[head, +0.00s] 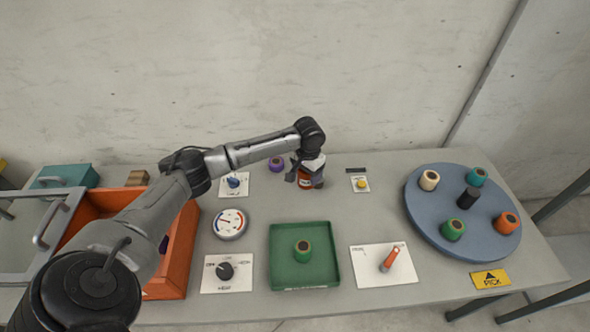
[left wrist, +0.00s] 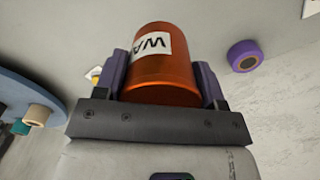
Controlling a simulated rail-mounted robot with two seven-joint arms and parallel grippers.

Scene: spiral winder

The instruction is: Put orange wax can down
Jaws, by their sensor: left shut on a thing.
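The orange wax can (left wrist: 163,75) fills the middle of the left wrist view, with part of a white label reading "WA" in sight. My left gripper (left wrist: 160,85) is shut on it, with one finger on each side. In the head view the can (head: 305,181) shows partly below my left gripper (head: 306,174), at the back middle of the grey table. Whether the can's base touches the table is hard to tell. My right gripper is not in view.
A purple spool (head: 276,164) stands just left of the can. A small yellow-knob panel (head: 359,184) lies to its right. The blue round turntable (head: 424,213) with several spools is at right.

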